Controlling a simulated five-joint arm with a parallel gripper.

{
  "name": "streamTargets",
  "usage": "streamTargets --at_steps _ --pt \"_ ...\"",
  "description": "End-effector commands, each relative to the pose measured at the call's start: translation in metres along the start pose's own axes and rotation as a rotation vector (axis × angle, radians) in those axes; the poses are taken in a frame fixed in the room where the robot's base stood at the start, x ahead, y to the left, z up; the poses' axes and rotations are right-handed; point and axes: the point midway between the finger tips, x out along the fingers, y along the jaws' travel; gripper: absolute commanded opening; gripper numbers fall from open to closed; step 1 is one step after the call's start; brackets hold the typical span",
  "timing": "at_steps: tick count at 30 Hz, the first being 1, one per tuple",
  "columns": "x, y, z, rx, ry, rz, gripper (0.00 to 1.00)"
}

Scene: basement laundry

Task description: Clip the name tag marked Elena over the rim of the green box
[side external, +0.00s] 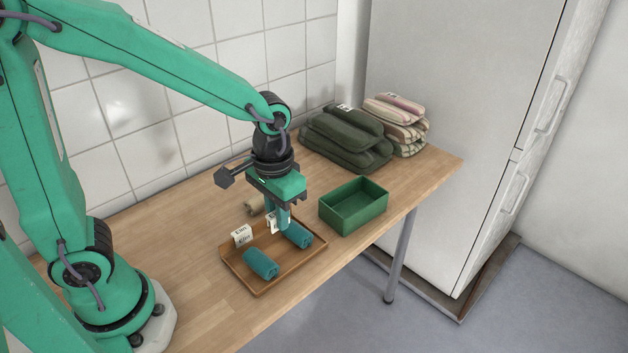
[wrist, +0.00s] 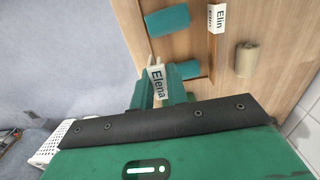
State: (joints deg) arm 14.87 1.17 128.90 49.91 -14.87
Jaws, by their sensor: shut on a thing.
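My gripper (side external: 279,221) points down over the wooden tray (side external: 266,291) and is shut on the white name tag marked Elena (wrist: 157,82). In the side view this tag (side external: 272,221) is partly hidden by the fingers, near the tray's back rim; I cannot tell if it touches the rim. A second white tag, marked Elin (side external: 242,235), stands at the tray's back left rim and also shows in the wrist view (wrist: 217,18). The open green box (side external: 365,216) stands on the table right of the tray, apart from my gripper, and looks empty.
Two teal rolls (side external: 261,264) lie in the tray, one close to my fingers. A beige roll (side external: 255,205) lies behind the tray. Dark green folded cloths (side external: 344,142) and striped ones (side external: 398,130) are stacked behind the box. The front table edge is near the box.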

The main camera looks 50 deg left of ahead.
Motion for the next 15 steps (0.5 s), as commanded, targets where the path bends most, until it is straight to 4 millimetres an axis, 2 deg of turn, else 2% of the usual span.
streamTargets --at_steps 8,15 --pt "0.000 0.001 -0.003 0.001 0.000 0.000 0.00" --pt "-0.003 0.005 -0.027 0.008 -0.001 0.000 0.00"
